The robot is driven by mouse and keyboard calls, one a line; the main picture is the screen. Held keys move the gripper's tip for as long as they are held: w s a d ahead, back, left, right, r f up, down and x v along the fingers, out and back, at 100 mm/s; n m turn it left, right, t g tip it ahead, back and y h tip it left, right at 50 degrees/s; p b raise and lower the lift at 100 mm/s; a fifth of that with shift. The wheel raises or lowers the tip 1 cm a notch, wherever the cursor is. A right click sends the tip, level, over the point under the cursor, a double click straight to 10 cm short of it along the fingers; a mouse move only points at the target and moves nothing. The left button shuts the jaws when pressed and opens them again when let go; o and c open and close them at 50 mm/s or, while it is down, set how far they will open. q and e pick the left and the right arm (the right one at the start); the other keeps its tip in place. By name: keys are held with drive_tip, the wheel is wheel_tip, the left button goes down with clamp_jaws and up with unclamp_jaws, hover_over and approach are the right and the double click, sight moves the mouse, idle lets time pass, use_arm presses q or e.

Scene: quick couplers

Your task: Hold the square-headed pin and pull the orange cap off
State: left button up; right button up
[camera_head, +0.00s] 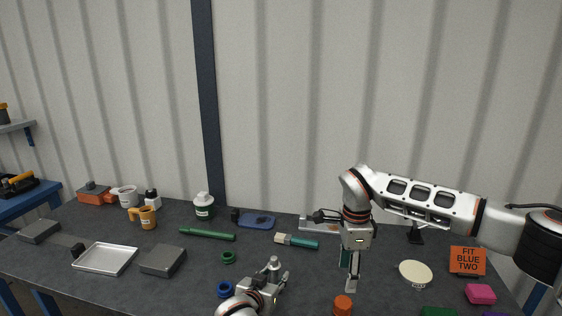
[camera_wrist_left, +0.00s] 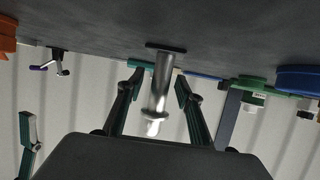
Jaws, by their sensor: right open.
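A shiny metal pin (camera_head: 273,264) stands upright on a dark round base on the table. In the left wrist view the pin (camera_wrist_left: 160,85) is between the two fingers of my left gripper (camera_wrist_left: 160,88), with a gap on each side. My left gripper (camera_head: 273,280) is open around it. I cannot make out whether its head is square. An orange cap (camera_head: 343,305) is at the bottom edge of the head view, right of the pin; what is under it is cut off. My right gripper (camera_head: 350,278) is open and empty, pointing down just behind the cap.
A green ring (camera_head: 228,257) and a blue ring (camera_head: 226,289) lie left of the pin. A teal and cream cylinder (camera_head: 297,241) lies behind it. A cream disc (camera_head: 415,272), an orange sign (camera_head: 467,261) and a pink block (camera_head: 480,294) are at the right. A silver tray (camera_head: 88,268) is at the left.

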use_arm(q)
drive_tip(key=shift+s, duration=0.1)
drive_tip(key=v, duration=1.1)
drive_tip(key=shift+s+a+r, duration=0.15)
drive_tip(key=shift+s, duration=0.2)
drive_tip(key=shift+s, duration=0.1)
